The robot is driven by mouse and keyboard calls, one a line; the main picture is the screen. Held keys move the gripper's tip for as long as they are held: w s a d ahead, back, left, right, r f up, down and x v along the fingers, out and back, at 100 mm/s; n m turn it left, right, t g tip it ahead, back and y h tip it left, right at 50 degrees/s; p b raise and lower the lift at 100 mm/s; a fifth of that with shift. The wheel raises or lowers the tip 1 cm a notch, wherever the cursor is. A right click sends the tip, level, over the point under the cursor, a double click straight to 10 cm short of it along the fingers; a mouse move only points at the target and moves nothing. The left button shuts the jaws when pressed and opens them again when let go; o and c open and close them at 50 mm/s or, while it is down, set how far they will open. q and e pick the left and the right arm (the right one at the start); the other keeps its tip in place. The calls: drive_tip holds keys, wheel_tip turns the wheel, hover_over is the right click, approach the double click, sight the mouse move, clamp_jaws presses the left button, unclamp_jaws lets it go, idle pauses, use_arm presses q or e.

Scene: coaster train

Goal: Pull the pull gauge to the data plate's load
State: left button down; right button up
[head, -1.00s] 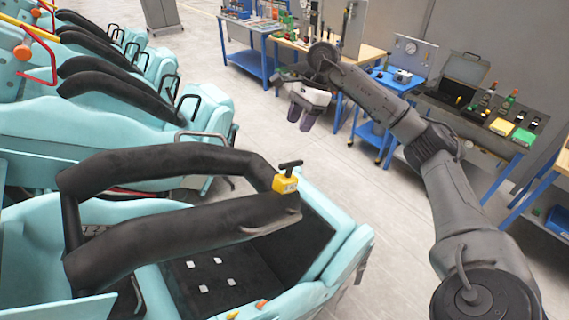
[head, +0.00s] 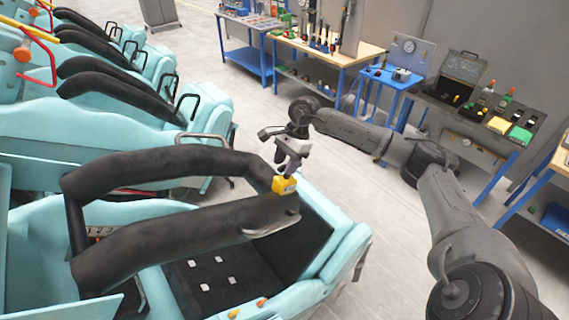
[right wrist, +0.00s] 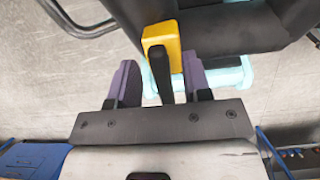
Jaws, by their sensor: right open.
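The pull gauge, a yellow box (head: 285,185) with a black T-handle, sits on the black padded lap bar (head: 190,232) of the nearest teal coaster car. My right gripper (head: 289,166) is directly above the gauge, pointing down. In the right wrist view, the yellow gauge body (right wrist: 162,42) is ahead and its black handle (right wrist: 162,76) stands between the two purple-grey fingers (right wrist: 160,82). The fingers are open, with a gap on each side of the handle. The gauge's reading and the data plate cannot be made out. My left gripper is not in view.
More teal cars (head: 110,115) with black bars stand to the left and behind. Workbenches (head: 325,52) with tools line the back wall, and a blue cart (head: 400,80) carries a dial gauge board. Grey floor is clear between car and benches.

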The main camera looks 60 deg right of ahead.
drive_tip(key=shift+w+a+f, duration=0.1)
drive_tip(key=shift+a+f, duration=0.15)
drive_tip(key=shift+f, duration=0.4)
drive_tip(key=shift+c, duration=0.3)
clamp_jaws()
drive_tip(key=shift+r, duration=0.1)
